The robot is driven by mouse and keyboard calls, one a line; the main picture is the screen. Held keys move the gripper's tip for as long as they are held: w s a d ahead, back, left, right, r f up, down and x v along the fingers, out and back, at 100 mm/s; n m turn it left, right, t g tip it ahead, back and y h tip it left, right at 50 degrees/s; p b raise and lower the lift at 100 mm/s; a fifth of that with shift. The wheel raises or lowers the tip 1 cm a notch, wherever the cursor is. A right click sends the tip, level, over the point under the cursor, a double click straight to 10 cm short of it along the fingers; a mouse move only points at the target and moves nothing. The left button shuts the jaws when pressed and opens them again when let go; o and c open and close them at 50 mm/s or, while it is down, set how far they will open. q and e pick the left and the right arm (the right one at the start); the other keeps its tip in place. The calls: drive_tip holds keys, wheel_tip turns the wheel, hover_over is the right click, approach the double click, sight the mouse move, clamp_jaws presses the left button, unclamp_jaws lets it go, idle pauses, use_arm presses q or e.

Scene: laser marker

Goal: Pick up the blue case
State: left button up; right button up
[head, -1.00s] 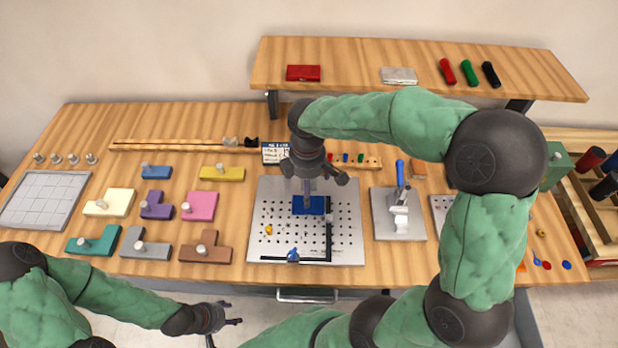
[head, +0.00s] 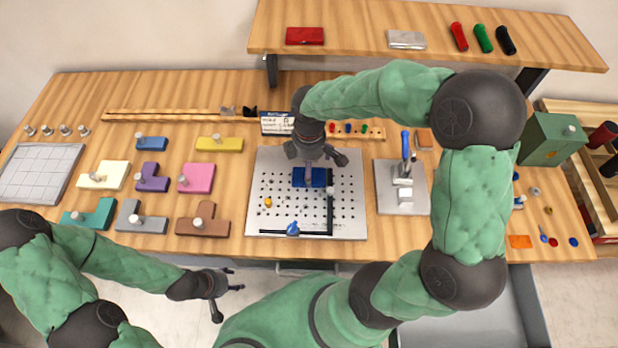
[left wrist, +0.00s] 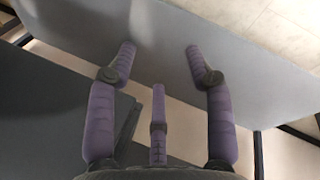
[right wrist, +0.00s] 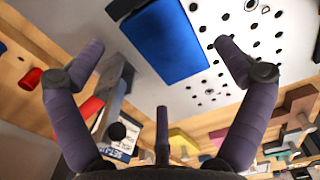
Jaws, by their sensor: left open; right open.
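The blue case (head: 311,177) lies flat on the perforated metal plate (head: 272,223), against a black corner stop. My right gripper (head: 314,160) hangs over its far edge with the fingers spread. My left gripper (head: 232,291) is open and empty in front of the table's near edge. In the left wrist view its spread fingers (left wrist: 160,55) face a grey surface.
A lever device (head: 403,195) stands right of the plate. Coloured knobbed blocks (head: 203,221) lie to the left. A small sign (head: 278,123) and a peg rack (head: 356,130) stand behind the plate. A raised shelf (head: 360,38) spans the back.

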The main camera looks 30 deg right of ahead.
wheel_tip(320, 180, down, 3)
drive_tip(key=shift+r+b, duration=0.1)
drive_tip(key=shift+b, duration=0.2)
drive_tip(key=c, duration=1.1)
drive_tip(key=shift+o, duration=0.2)
drive_tip(key=shift+r, duration=0.15)
